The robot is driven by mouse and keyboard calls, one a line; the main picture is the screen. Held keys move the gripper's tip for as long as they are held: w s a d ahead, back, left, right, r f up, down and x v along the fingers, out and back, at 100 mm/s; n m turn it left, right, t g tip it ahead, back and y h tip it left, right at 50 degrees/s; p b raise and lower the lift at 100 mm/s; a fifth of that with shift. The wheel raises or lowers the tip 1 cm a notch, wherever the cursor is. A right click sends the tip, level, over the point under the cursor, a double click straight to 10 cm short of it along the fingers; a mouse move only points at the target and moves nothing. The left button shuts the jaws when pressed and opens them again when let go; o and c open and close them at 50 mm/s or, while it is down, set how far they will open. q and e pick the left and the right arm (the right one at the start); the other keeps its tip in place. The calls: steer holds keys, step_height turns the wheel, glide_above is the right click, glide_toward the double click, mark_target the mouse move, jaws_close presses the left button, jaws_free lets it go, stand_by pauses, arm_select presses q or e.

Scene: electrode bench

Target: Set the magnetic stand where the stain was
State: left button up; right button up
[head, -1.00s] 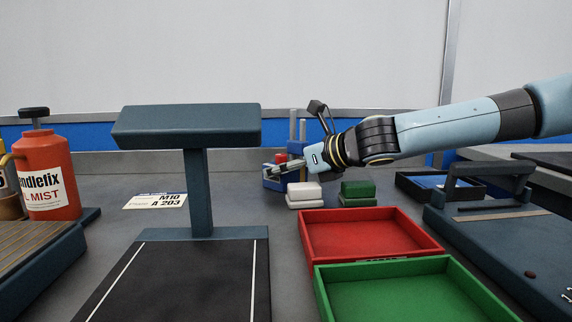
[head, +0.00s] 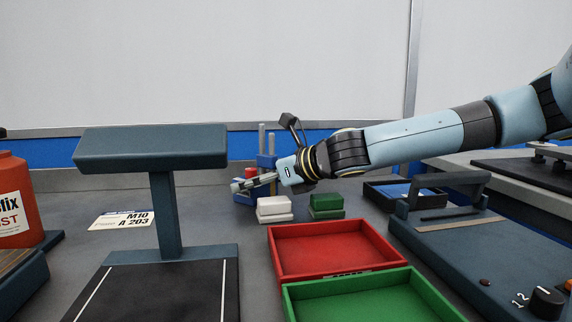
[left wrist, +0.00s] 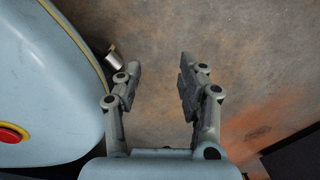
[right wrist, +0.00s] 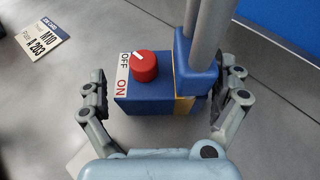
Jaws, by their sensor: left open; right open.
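The magnetic stand has a blue base with a red knob, ON/OFF lettering and grey posts. It stands upright on the grey bench at the back, and its posts (head: 267,146) rise behind my right gripper (head: 247,184). The right wrist view shows its blue base (right wrist: 142,105) between the two open fingers of my right gripper (right wrist: 166,88). I cannot tell whether either finger touches it. My left gripper (left wrist: 157,85) is open and empty in the left wrist view, above a brownish floor with a rusty patch. No stain is clear on the bench.
A dark inspection stand (head: 165,215) is left of centre, with a label card (head: 121,220) beside it. White blocks (head: 274,208) and green blocks (head: 326,206) sit near my right gripper. A red tray (head: 345,250) and green tray (head: 372,302) lie in front. A red bottle (head: 12,205) is left.

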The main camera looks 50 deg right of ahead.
mark_target(273, 170)
steer(key=p+v, duration=0.2)
steer(key=p, duration=0.1)
steer(key=r+p+v, duration=0.1)
steer(key=p+v, duration=0.1)
steer(key=p, duration=0.1)
steer(key=shift+r, duration=0.1)
steer(key=p+v, duration=0.6)
steer(key=p, duration=0.4)
steer(key=shift+s, duration=0.1)
steer(key=shift+s+f+p, duration=0.25)
steer(key=shift+s+p, duration=0.1)
steer(key=shift+p, duration=0.2)
arm_select(q)
step_height(273, 170, up, 17)
steer(key=w+d, duration=0.1)
steer(key=d, duration=0.1)
steer(key=shift+w+d+t, duration=0.15)
steer(key=shift+w+t, duration=0.1)
steer(key=shift+t, duration=0.15)
arm_select(e)
steer(key=shift+s+f, duration=0.1)
arm_select(q)
steer(key=shift+f, duration=0.15)
